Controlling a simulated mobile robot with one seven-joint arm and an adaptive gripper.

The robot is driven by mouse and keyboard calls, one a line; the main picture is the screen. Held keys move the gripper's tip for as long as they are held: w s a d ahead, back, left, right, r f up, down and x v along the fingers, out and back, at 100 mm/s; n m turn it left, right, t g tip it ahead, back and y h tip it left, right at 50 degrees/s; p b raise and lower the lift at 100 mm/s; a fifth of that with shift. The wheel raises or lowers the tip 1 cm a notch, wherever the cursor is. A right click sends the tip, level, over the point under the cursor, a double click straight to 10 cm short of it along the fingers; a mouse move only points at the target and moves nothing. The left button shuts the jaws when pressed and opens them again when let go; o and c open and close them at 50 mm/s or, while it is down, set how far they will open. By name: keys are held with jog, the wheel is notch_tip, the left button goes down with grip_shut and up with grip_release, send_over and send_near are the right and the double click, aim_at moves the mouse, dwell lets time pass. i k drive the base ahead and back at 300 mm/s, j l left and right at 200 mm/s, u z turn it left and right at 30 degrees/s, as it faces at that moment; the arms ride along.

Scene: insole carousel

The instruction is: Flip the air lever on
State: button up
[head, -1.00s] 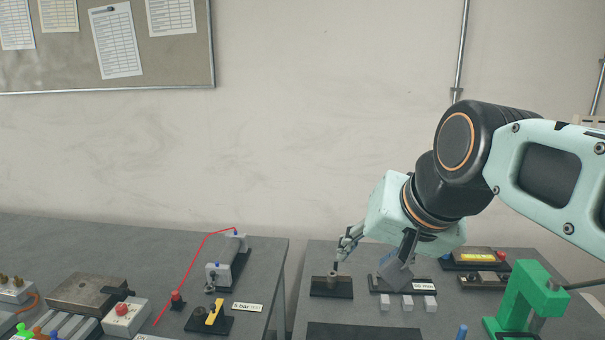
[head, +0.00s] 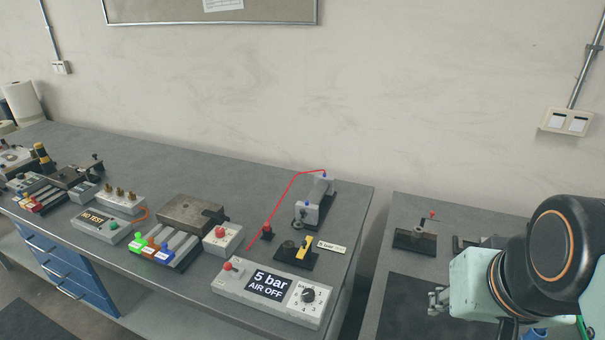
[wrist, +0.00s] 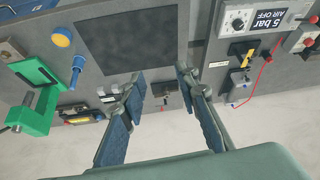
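The air lever is a yellow handle (head: 305,247) on a black base beside a small label, on the left bench. It also shows in the wrist view (wrist: 250,54), at the upper right. A grey control panel (head: 272,292) in front of it reads "5 bar AIR OFF" and has a red button and a black dial. My gripper (head: 438,300) is over the right bench, well to the right of the lever and apart from it. In the wrist view my gripper (wrist: 160,82) has its fingers spread, with nothing held between them.
A grey cylinder unit (head: 314,203) with a thin red tube stands behind the lever. A metal block (head: 192,213) and coloured connectors lie to the left. A gap separates the benches. A dark mat (head: 405,305) and a small fixture (head: 416,240) are on the right bench.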

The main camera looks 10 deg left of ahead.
aim_at(228, 267)
jog(key=u, duration=1.2)
